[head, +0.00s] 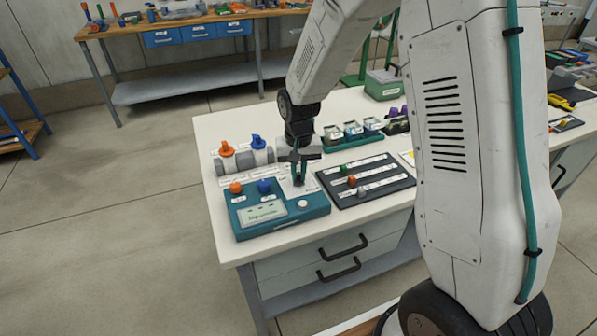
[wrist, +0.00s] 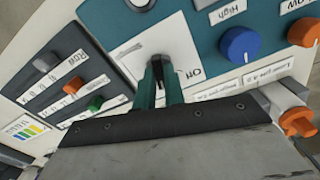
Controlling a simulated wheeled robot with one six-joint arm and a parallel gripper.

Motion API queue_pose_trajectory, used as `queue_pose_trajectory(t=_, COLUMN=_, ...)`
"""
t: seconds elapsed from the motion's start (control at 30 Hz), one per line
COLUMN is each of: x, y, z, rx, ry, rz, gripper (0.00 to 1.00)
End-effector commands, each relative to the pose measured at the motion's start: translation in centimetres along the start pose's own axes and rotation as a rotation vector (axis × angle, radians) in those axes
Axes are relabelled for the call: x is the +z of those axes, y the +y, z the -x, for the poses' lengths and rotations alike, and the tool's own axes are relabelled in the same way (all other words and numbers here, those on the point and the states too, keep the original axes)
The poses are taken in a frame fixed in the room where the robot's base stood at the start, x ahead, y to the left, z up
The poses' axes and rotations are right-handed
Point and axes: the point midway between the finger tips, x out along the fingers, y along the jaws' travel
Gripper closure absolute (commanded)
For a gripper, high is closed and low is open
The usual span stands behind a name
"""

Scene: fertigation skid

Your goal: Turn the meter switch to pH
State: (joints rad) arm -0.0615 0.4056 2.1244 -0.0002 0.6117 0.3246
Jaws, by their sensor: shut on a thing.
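The meter (head: 262,229) is a teal box with a lit display, on the near left of the white bench. Its switch is a dark lever (wrist: 158,68) on a white plate (wrist: 168,38), shown in the wrist view. An "Off" label stands to the right of the lever there. My gripper (head: 299,181) reaches down over the meter's far right corner. In the wrist view my gripper's teal fingers (wrist: 160,82) are shut on the switch lever, one on each side. The fingers hide part of the lever and plate. I cannot read a pH label.
Beside the switch are a blue knob (head: 264,186), an orange knob (head: 236,188) and a white button (head: 303,204). A dark slider panel (head: 375,193) lies to the right. Orange-handled (head: 226,149) and blue-handled (head: 257,143) valves stand behind the meter.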

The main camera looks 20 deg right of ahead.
Motion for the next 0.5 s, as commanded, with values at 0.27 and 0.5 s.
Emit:
queue_pose_trajectory(t=0.27, x=0.01, y=-0.05, z=0.03, rx=0.000, ry=0.000, rz=0.001, gripper=0.67)
queue_pose_trajectory(t=0.5, x=-0.05, y=-0.05, z=0.57, rx=-0.001, ry=0.002, rz=0.001, gripper=0.67)
